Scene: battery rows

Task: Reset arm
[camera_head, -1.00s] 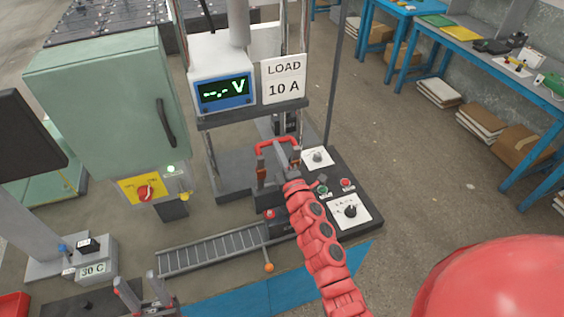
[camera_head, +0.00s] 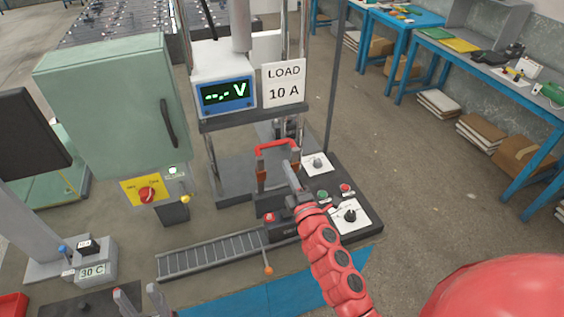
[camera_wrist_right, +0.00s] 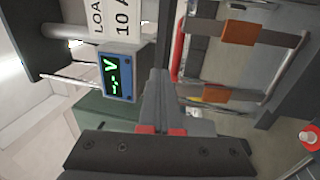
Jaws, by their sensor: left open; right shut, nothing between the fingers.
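My right gripper (camera_head: 289,170) is shut and empty, in front of the test stand and close to the red handle (camera_head: 277,146) with its brown-orange clamps. In the right wrist view the closed fingers (camera_wrist_right: 156,82) point toward the stand, with the voltage display beside them and the clamps (camera_wrist_right: 240,33) at the upper right. I cannot tell from the head view whether the fingers touch the handle. My left gripper (camera_head: 139,298) is open and empty at the bottom edge, in front of the roller track; its arm is mostly out of view.
The display (camera_head: 226,95) reads "--.- V" next to a "LOAD 10 A" sign (camera_head: 284,82). A control panel with knobs (camera_head: 350,215) stands right of the handle. A green cabinet (camera_head: 108,110), a roller track (camera_head: 208,254) and a "30 C" box (camera_head: 92,269) are at left.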

